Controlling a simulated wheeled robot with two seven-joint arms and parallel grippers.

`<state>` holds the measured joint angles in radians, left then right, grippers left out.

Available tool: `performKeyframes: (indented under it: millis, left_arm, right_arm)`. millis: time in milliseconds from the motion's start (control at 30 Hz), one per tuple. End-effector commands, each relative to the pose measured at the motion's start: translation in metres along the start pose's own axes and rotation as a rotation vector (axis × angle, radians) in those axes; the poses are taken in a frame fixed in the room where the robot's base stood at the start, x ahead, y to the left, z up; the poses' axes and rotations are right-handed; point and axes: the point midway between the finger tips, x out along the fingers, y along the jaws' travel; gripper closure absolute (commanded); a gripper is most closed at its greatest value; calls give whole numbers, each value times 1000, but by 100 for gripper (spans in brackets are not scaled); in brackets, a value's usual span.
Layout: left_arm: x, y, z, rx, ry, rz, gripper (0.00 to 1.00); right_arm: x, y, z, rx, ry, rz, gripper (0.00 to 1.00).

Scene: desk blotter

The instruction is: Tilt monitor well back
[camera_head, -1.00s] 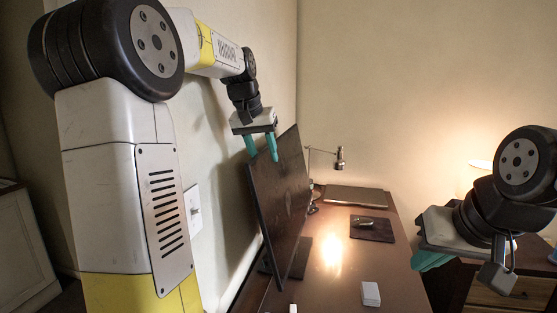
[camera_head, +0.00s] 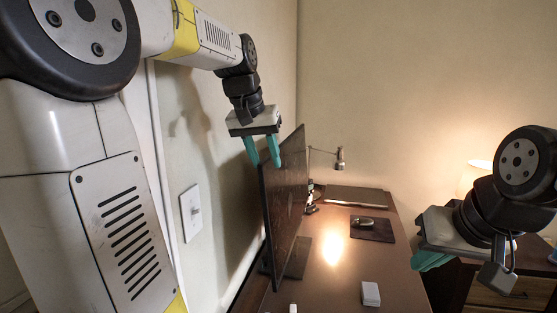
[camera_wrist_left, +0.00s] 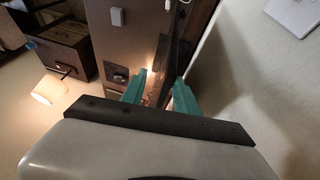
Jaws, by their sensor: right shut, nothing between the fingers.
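The dark monitor (camera_head: 286,190) stands on its stand on the desk, near upright, its screen side facing right in the head view. My left gripper (camera_head: 262,152) comes down from above at the monitor's near top corner. Its teal fingers are spread, one left of the panel's near edge and one overlapping its upper part. In the left wrist view the open fingers (camera_wrist_left: 159,94) show with the thin dark monitor edge (camera_wrist_left: 171,45) running between them; I cannot tell whether they touch it. My right gripper (camera_head: 432,261) is shut and empty, away from the monitor at the desk's right side.
The wall (camera_head: 222,185) stands close behind the monitor. The desk's middle is clear.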

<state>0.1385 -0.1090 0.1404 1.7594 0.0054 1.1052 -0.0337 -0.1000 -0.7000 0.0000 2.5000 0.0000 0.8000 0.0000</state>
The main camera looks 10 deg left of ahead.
Motion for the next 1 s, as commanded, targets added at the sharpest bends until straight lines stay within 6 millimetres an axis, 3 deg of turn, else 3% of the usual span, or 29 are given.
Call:
performKeyframes:
  millis: [1000]
  left_arm:
    - [-73,2,-1,0,3,0,65]
  right_arm:
    - [0,0,0,0,0,0,100]
